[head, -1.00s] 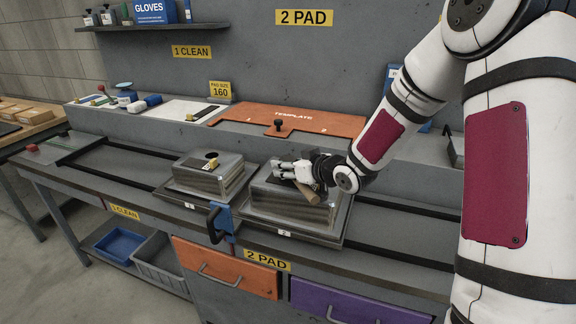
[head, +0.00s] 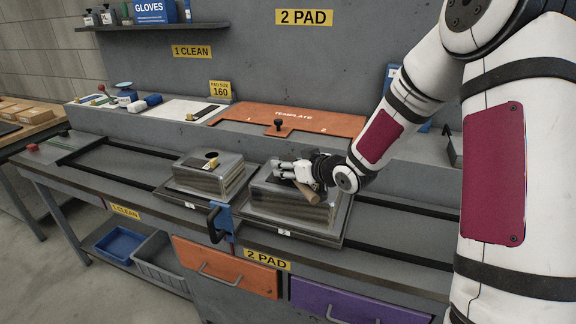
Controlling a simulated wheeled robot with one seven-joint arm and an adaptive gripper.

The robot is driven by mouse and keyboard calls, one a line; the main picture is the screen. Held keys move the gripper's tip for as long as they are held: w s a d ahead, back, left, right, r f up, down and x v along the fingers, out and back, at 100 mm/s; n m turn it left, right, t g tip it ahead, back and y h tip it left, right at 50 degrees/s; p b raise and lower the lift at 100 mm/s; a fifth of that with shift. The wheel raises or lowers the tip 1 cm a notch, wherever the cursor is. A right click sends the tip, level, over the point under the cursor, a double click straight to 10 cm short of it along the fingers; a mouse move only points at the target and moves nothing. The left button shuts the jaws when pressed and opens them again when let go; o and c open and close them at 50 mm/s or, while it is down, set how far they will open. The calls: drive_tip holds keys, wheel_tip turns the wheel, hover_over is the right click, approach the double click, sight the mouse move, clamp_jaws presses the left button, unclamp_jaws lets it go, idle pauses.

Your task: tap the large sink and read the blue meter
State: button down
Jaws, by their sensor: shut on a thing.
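The larger sink (head: 280,213) is a shiny metal box on the tray marked 2, bottom side up. My gripper (head: 287,172) is over its top, shut on a wooden-handled tool (head: 309,196). The handle points down toward the front right; the tool's other end is hidden by the fingers. I cannot tell whether the tool touches the metal. A smaller metal sink (head: 210,180) with a dark round hole and a yellow tag sits to the left on tray 1. A blue item (head: 393,74), partly behind my arm at the back, may be the meter; no reading is visible.
A blue clamp with a black handle (head: 219,220) stands between the two trays. An orange template board (head: 290,122) with a black knob lies on the back ledge. Dark rails (head: 110,165) run along the bench. Orange (head: 228,268) and purple (head: 350,305) drawers are below.

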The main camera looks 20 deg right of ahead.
drive_tip(key=shift+r+p, duration=2.7)
drive_tip(key=shift+r, duration=0.8)
